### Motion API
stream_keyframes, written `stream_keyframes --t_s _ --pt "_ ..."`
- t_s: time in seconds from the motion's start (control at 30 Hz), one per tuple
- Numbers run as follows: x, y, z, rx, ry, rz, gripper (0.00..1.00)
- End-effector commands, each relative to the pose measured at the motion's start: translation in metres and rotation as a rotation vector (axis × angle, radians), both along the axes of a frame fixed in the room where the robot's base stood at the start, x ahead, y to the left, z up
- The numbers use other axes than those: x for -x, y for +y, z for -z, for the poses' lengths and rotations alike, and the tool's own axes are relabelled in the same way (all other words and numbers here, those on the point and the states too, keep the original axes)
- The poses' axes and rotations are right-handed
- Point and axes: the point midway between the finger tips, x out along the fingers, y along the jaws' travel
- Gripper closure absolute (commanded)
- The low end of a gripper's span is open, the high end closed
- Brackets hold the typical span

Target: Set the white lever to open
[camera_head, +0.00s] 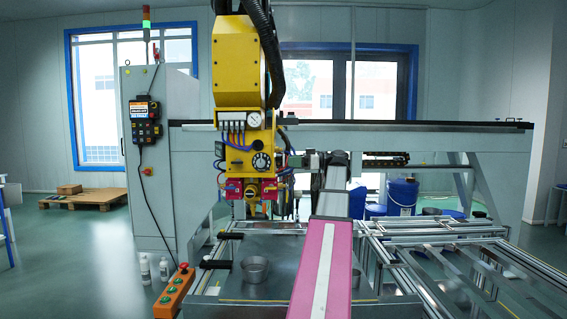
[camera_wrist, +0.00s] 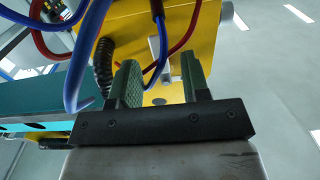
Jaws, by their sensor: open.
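The white lever (camera_wrist: 155,48) appears as a small pale upright piece against the yellow machine in the wrist view. It shows between my gripper's fingers, past their tips, and I see no clear contact. Its exact setting cannot be told. In the wrist view my gripper (camera_wrist: 161,72) is open and its two green-padded fingers are apart, with nothing held. The lever cannot be made out there.
Blue hoses (camera_wrist: 80,60) and red hoses (camera_wrist: 184,32) loop close to my fingers in the wrist view. A teal bar (camera_wrist: 35,98) lies to their left. In the head view a metal work table (camera_head: 240,285) with a small metal cup (camera_head: 255,269) stands below the machine.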

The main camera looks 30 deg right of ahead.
Motion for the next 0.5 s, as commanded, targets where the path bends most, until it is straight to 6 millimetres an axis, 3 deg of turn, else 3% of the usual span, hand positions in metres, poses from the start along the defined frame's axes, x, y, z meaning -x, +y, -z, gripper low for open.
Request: stream_keyframes --t_s 0.2,0.5 --pt "-0.015 0.024 0.000 0.000 0.001 -0.001 0.57" --pt "-0.020 0.032 0.000 0.000 0.001 0.001 0.57"
